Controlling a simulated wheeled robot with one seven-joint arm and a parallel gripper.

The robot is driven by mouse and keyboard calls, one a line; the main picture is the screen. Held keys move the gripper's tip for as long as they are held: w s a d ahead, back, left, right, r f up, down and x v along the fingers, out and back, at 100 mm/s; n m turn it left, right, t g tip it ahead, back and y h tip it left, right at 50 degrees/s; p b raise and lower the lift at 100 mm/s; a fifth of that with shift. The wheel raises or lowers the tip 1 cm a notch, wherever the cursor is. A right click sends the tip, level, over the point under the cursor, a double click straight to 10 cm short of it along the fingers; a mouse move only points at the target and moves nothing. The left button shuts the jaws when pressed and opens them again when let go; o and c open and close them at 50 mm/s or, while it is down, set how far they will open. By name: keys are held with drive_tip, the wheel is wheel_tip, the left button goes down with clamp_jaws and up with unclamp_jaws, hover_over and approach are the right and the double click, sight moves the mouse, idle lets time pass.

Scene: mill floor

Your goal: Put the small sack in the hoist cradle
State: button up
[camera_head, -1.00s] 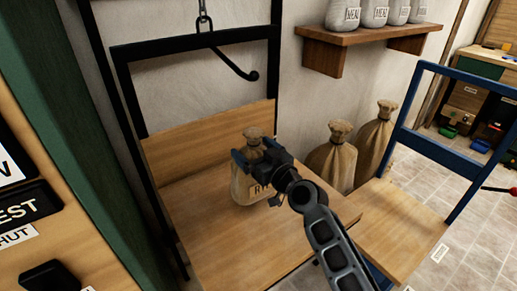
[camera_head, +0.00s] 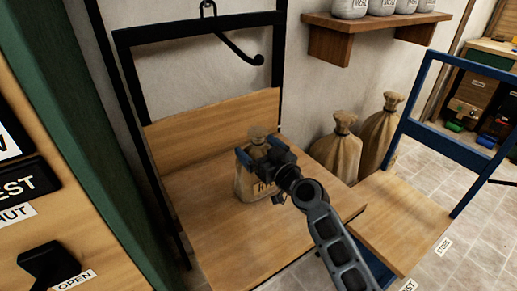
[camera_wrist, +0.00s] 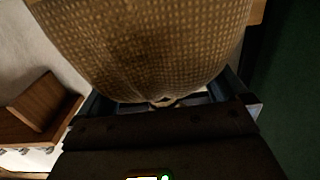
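The small sack (camera_head: 247,184), tan with dark lettering on its front, stands upright on the wooden floor of the hoist cradle (camera_head: 215,250), near its back board. The cradle has a black frame and hangs from a hook above. My gripper (camera_head: 257,146) is at the sack's neck, one finger on each side. Its fingers look spread, with gaps beside the tied neck in the wrist view. There the sack's woven body (camera_wrist: 150,45) fills the upper middle. The gripper hides part of the lettering and the neck.
Two larger sacks (camera_head: 338,152) stand against the wall to the right. A blue-framed wooden platform (camera_head: 400,220) adjoins the cradle's right side. A panel with a black lever (camera_head: 50,262) is at left.

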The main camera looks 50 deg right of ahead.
drive_tip(key=shift+r, duration=0.1)
drive_tip(key=b+v, duration=0.3)
drive_tip(key=v, duration=0.9)
drive_tip(key=shift+b, duration=0.3)
drive_tip(key=s+a+f+g+y, duration=0.15)
drive_tip(key=s+a+f, duration=0.35)
drive_tip(key=s+a, duration=0.65)
drive_tip(key=s+a+r+n+y, duration=0.1)
drive_tip(key=s+a, duration=0.2)
drive_tip(key=s, duration=0.2)
drive_tip(key=s+a+r+n+y, duration=0.1)
drive_tip(key=s+a+r, duration=0.1)
drive_tip(key=s, duration=0.3)
drive_tip(key=s+a+r+n+g+y, duration=0.1)
drive_tip(key=s+a+r, duration=0.1)
drive_tip(key=s, duration=0.3)
drive_tip(key=shift+a+r, duration=0.25)
drive_tip(key=shift+a, duration=0.55)
drive_tip(key=shift+s+y, duration=0.15)
drive_tip(key=shift+y, duration=0.1)
drive_tip(key=shift+c, duration=0.4)
